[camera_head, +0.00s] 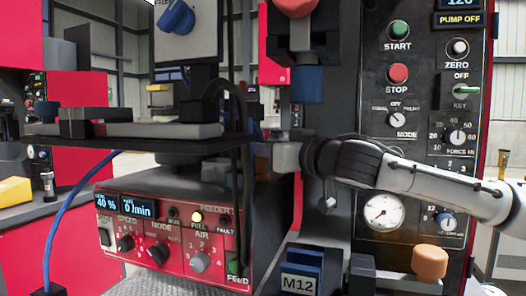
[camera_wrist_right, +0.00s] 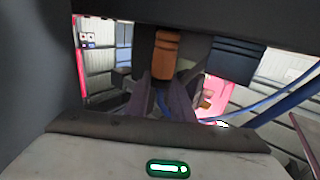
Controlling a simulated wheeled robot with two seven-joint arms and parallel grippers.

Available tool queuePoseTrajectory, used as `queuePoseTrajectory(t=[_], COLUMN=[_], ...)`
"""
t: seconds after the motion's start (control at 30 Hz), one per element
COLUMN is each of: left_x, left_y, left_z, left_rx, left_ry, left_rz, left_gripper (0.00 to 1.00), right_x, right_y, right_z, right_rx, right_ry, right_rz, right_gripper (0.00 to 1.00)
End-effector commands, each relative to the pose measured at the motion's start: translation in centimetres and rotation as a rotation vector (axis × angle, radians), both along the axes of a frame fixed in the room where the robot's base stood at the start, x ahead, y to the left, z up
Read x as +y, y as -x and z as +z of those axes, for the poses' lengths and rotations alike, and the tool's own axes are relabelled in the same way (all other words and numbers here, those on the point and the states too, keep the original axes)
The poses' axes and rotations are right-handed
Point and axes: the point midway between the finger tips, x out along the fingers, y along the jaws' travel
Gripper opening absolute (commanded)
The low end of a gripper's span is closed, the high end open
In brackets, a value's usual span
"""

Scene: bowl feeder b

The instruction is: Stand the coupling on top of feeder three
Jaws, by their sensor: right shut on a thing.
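My right gripper (camera_head: 262,158) reaches in from the right, beside the dark press, with its fingers toward the left. Cables partly cover its tips in the head view. In the right wrist view the fingers (camera_wrist_right: 168,98) converge on an orange-brown cylinder, which appears to be the coupling (camera_wrist_right: 166,55). The gripper is shut on it. I cannot make out the coupling in the head view. A red feeder control box (camera_head: 170,232) with dials and lit displays stands left of the gripper; I cannot read its number. My left gripper is not in view.
A dark plate (camera_head: 140,145) carrying grey and black blocks lies above the red box. Black cables (camera_head: 246,130) hang near my right gripper. The press panel (camera_head: 425,100) stands at right. A blue M12 block (camera_head: 302,272) and an orange knob (camera_head: 430,262) are below.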

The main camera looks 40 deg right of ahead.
Motion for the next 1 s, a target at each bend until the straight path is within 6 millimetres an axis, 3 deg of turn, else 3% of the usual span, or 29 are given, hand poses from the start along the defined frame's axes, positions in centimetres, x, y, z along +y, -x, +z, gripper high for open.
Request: queuePoseTrajectory(t=[0.2,0.23,0.33,0.73,1.0], left_x=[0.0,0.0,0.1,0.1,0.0], left_y=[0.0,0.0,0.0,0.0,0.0], left_z=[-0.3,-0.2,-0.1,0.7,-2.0], left_rx=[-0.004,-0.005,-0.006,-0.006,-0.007], left_ry=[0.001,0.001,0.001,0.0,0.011], left_rz=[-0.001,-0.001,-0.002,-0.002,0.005], left_gripper=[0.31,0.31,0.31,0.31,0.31], right_x=[0.0,0.0,0.0,0.0,0.3], right_y=[0.0,0.0,0.0,0.0,2.5], right_z=[-0.6,-0.5,-0.5,0.4,-0.2], right_rx=[0.0,0.001,0.002,0.002,-0.005], right_ry=[-0.001,0.0,0.0,0.002,0.003], right_rz=[0.0,0.0,0.0,-0.001,-0.002], right_gripper=[0.0,0.25,0.41,0.41,0.41])
